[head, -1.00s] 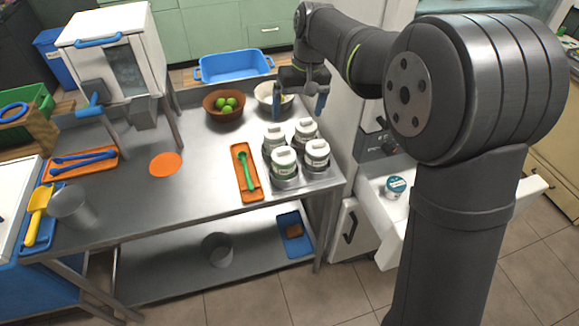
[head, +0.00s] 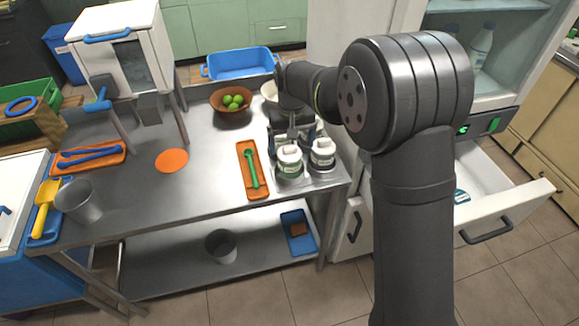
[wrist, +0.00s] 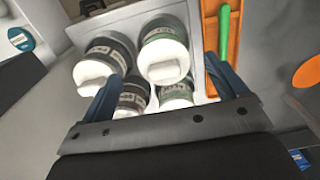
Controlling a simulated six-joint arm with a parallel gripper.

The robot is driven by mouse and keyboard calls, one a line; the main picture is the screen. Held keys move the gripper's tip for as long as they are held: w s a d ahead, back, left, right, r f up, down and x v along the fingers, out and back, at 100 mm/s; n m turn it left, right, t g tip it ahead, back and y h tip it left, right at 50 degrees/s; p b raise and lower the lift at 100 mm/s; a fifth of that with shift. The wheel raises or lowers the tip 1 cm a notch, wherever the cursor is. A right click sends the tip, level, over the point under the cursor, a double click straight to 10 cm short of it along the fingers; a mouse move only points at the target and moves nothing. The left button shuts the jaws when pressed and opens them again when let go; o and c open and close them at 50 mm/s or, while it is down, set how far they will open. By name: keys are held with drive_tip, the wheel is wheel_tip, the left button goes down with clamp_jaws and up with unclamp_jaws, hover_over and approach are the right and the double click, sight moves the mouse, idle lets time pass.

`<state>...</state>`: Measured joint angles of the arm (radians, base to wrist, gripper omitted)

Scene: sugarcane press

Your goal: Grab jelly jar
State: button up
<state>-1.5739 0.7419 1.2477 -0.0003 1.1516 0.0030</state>
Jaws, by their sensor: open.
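The front left jar (head: 289,162) has a green label and the front right jar (head: 322,153) a greyish one. They also show at the top of the wrist view (wrist: 163,55). I cannot read which one is jelly. My gripper (head: 292,136) is open, pointing down at the back jars and mostly hiding them in the head view. In the wrist view its blue fingers straddle the back jars, a dark-labelled one (wrist: 131,97) and a green-labelled one (wrist: 175,93). Contact is unclear.
An orange tray (head: 247,187) with a green utensil (head: 251,165) lies just left of the rack. Behind are a brown bowl of limes (head: 232,107) and a partly hidden white bowl (head: 269,90). An open white drawer (head: 500,200) holds a teal-labelled cup (wrist: 20,39).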

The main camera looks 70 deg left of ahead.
sight(290, 147)
drive_tip(key=f, duration=0.2)
drive_tip(key=a+f, duration=0.1)
drive_tip(key=f, duration=0.2)
drive_tip(key=shift+s+f, duration=0.1)
drive_tip(key=shift+s, duration=0.05)
drive_tip(key=c, duration=1.7)
